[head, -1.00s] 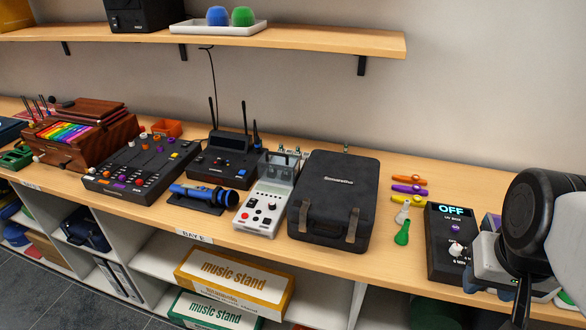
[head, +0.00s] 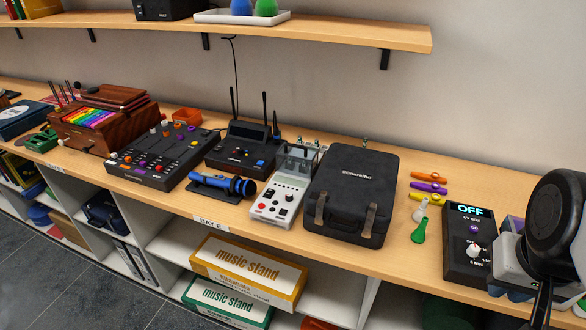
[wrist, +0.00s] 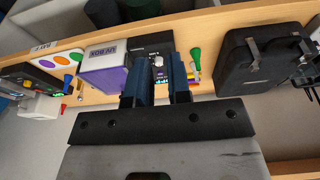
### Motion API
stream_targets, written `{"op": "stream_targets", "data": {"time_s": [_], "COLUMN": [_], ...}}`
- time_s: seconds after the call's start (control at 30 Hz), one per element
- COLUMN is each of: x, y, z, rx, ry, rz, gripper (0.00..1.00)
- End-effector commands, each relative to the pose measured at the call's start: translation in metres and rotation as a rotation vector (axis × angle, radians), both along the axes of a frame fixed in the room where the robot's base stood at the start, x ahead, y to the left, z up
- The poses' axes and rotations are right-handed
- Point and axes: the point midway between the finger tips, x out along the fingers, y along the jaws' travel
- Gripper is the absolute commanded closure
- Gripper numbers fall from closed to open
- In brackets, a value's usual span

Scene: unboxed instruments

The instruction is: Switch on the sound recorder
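No device in view reads clearly as a sound recorder. A pale grey device (head: 276,208) with red buttons, a black knob and a clear raised cover stands left of the black case; it may be the recorder. A black box (head: 468,262) at the right shows a lit "OFF", small print that looks like "UV BOX", and a white knob (head: 473,250). My gripper (head: 512,290) is beside its right side in the head view. In the wrist view my gripper (wrist: 160,88) has two dark blue fingers apart with nothing between them; the black box (wrist: 152,48) shows beyond them.
A black case (head: 351,190) stands between the grey device and the black box. Kazoos (head: 428,187) and a green shaker-like piece (head: 418,232) lie nearby. A mixer (head: 160,155), blue microphone (head: 222,185) and radio unit (head: 240,150) stand left. A shelf (head: 350,32) hangs above.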

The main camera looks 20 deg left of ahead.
Motion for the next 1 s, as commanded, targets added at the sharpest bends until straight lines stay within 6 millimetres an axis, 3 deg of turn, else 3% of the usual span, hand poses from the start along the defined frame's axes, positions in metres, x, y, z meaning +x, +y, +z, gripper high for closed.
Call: {"op": "stream_targets", "data": {"time_s": [0.03, 0.1, 0.47, 1.0], "x": [0.001, 0.004, 0.04, 0.118], "y": [0.001, 0.002, 0.024, 0.092], "z": [0.001, 0.002, 0.015, 0.035], "rx": [0.0, -0.001, -0.011, -0.032], "ry": [0.001, 0.003, 0.033, 0.093], "rz": [0.004, 0.014, 0.15, 0.465], "gripper": [0.9, 1.0, 1.0, 1.0]}}
